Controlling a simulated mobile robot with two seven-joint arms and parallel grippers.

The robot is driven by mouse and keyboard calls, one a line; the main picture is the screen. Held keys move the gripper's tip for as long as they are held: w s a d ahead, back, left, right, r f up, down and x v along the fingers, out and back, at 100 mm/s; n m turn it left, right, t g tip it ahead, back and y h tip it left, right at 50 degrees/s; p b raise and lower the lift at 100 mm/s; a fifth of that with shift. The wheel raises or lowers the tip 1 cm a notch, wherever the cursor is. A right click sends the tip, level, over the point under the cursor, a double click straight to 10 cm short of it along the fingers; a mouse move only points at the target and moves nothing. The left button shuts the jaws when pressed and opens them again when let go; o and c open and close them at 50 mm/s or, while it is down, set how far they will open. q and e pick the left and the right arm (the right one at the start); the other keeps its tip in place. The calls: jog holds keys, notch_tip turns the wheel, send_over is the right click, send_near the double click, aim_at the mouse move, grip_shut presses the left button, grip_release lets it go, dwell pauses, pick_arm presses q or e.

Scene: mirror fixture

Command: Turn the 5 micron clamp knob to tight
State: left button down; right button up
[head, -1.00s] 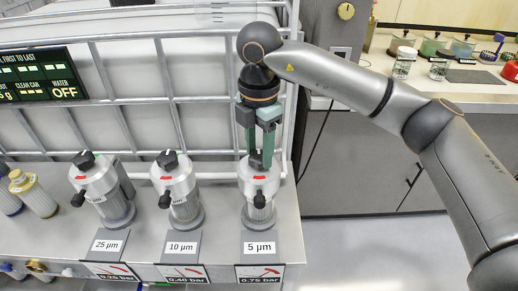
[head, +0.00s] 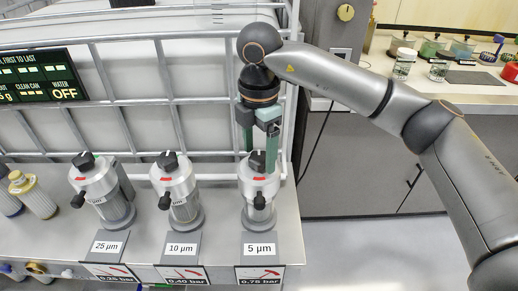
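The 5 micron filter housing (head: 259,188) is the rightmost of three grey housings, behind its 5 µm label (head: 260,246). Its black clamp knob (head: 256,161) sits on top, above a short red mark (head: 259,178). A smaller black handle (head: 259,201) is on its front. My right gripper (head: 259,158) points down over this housing, with its green fingers on either side of the knob. A gap shows between the fingers, and they look open around the knob. Whether either finger touches the knob is unclear. My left gripper is not in view.
The 10 µm housing (head: 179,187) and the 25 µm housing (head: 105,188) stand to the left on the same bench. A white tank in a metal cage stands close behind. A display (head: 40,78) reads water OFF. A counter with jars is at the right.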

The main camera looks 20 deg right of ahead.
aim_at(259, 156)
jog(key=shift+r, duration=0.1)
notch_tip(259, 156, up, 12)
jog(key=p, duration=0.1)
jog(key=shift+r, duration=0.2)
dwell(0.5)
